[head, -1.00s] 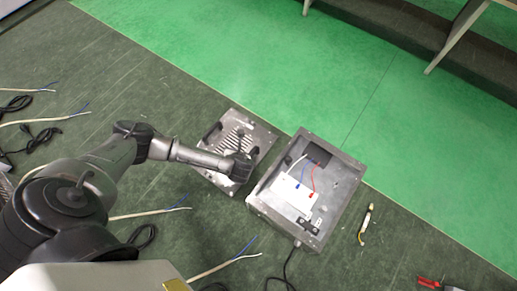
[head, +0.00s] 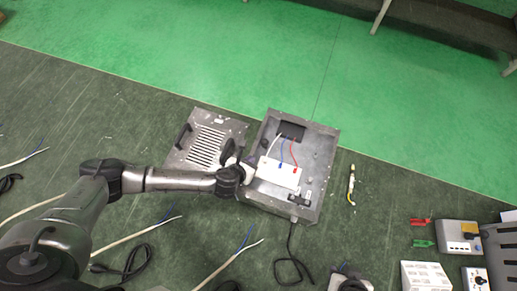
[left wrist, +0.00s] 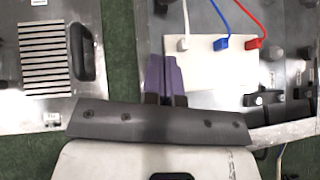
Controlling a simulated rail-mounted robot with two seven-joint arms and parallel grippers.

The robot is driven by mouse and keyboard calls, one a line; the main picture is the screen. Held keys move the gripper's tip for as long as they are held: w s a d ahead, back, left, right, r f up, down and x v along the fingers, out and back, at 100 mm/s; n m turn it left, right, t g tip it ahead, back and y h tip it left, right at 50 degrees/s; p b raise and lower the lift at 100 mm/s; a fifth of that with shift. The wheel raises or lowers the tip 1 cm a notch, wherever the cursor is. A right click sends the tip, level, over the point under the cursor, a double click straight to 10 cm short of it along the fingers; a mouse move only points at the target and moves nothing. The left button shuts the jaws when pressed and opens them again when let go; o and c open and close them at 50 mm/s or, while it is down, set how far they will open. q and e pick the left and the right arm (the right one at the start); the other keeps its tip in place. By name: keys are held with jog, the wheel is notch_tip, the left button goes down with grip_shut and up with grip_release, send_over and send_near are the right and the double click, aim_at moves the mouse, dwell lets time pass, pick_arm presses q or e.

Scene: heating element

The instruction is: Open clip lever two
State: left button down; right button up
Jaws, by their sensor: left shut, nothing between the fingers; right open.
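The open metal box (head: 327,150) holds a white panel (head: 270,174) with white, blue and red wires. In the left wrist view, their coloured ends show as a white connector (left wrist: 183,44), a blue connector (left wrist: 221,43) and a red connector (left wrist: 254,43). A dark fitting (head: 298,198) sits near the box's front wall. I cannot tell which part is clip lever two. My left gripper (head: 249,168) is over the box's left side. Its purple fingers (left wrist: 163,66) are together and empty, just left of the white panel. My right gripper is not identifiable.
The slotted metal cover (head: 208,140) with dark handles lies left of the box. A small pale part (head: 351,184) lies right of it. Red clippers (head: 421,222), green clippers (head: 422,243) and a power unit (head: 458,237) are farther right. Loose cables lie in front.

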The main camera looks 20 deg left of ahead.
aim_at(265, 142)
pick_arm(q)
jog(key=x, duration=0.3)
jog(key=shift+f, duration=0.15)
jog(key=shift+w+d, duration=0.15)
jog(key=shift+w, duration=0.95)
jog(key=shift+w+d+r, duration=0.15)
jog(key=shift+w+r, duration=0.05)
jog(key=shift+w, duration=0.7)
pick_arm(e)
jog(key=shift+s+f, duration=0.1)
jog(key=shift+f, duration=0.35)
